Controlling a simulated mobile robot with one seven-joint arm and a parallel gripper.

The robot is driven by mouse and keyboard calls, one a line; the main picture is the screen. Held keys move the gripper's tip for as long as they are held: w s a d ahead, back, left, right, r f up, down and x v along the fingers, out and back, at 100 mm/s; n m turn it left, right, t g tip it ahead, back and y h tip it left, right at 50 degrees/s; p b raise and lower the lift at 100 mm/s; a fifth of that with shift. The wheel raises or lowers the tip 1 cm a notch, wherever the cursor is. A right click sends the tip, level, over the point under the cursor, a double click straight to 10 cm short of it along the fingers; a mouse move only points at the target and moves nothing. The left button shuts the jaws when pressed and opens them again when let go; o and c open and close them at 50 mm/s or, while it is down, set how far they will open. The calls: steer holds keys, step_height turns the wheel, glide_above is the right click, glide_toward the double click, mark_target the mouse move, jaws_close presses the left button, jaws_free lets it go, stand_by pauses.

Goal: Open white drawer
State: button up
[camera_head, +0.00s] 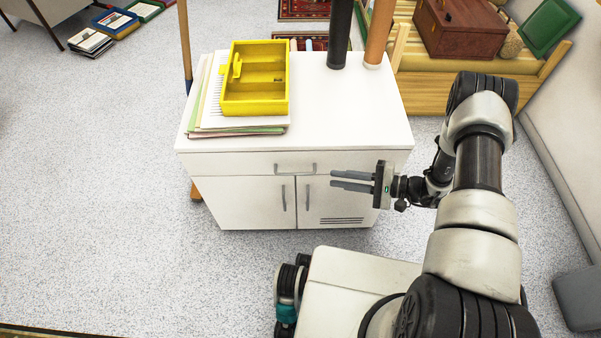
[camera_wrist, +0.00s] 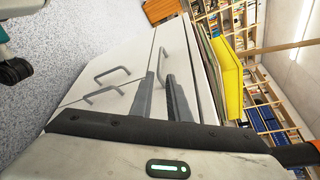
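The white drawer (camera_head: 235,164) is the shut wide front under the top of a white cabinet (camera_head: 335,125). Its handle (camera_head: 295,168) is a small grey bar at the middle of that front. In the wrist view the drawer (camera_wrist: 180,50) is a pale strip beside the doors, its handle (camera_wrist: 163,62) close to the fingertips. My gripper (camera_head: 332,180) is in front of the cabinet, right of the handle and apart from it in the head view. Its two fingers show a gap with nothing between them, also in the wrist view (camera_wrist: 161,78).
Two doors with upright handles (camera_head: 284,198) are below the drawer. A yellow tray (camera_head: 256,103) lies on papers (camera_head: 205,120) on the cabinet top, with two dark and brown cylinders (camera_head: 340,35) behind. A wooden bench (camera_head: 430,90) stands at the back right.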

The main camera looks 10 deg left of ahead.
mark_target(300, 174)
steer(key=b+x, duration=0.1)
steer(key=x, duration=1.2)
steer(key=shift+f, duration=0.15)
jaws_close()
stand_by(0.8)
